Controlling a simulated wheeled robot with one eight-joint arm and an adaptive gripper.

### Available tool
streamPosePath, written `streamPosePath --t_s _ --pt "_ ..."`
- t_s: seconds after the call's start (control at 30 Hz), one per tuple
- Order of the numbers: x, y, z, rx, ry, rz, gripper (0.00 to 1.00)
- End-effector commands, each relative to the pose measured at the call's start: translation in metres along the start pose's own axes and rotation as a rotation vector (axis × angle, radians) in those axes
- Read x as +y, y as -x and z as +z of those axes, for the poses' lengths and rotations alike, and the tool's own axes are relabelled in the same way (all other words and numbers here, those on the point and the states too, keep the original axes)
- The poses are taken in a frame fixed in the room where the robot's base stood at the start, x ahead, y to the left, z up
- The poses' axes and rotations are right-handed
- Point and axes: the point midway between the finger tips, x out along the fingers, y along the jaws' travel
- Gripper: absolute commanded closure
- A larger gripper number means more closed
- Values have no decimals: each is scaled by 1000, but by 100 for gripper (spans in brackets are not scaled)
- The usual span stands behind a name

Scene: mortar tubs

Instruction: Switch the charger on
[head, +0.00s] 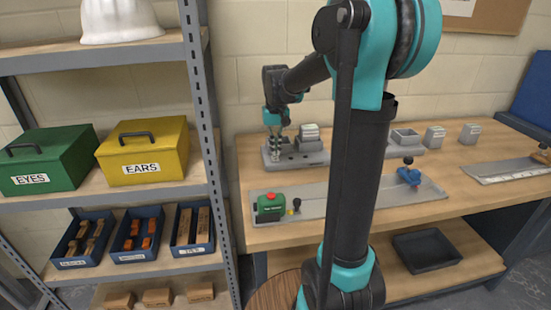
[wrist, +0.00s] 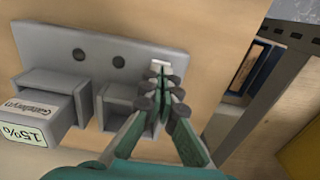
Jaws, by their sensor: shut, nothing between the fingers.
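The charger is a grey plate (wrist: 88,47) with two dark round spots, seen close in the wrist view; it lies on the bench at the left in the head view (head: 275,160). A grey battery block with a "15%" label (wrist: 22,131) sits in one of its bays; an empty-looking bay (wrist: 118,97) is beside it. A small white piece, seemingly the switch (wrist: 158,65), is at the plate's edge. My gripper (wrist: 166,79) is shut and empty, its tips right at the white piece and partly hiding it. I cannot tell if they touch.
On the bench, a green box with a red button (head: 268,207) sits on a grey tray in front. Several grey blocks (head: 434,136) stand to the right. A shelf rack with a metal post (head: 203,120) is close on the left, holding green and yellow boxes (head: 147,150).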

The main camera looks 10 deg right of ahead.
Motion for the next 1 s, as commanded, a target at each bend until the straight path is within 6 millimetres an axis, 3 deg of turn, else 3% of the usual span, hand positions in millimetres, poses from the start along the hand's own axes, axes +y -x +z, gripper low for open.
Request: streamPosePath --t_s 1.0 --pt "0 -6 0 0 0 0 100"
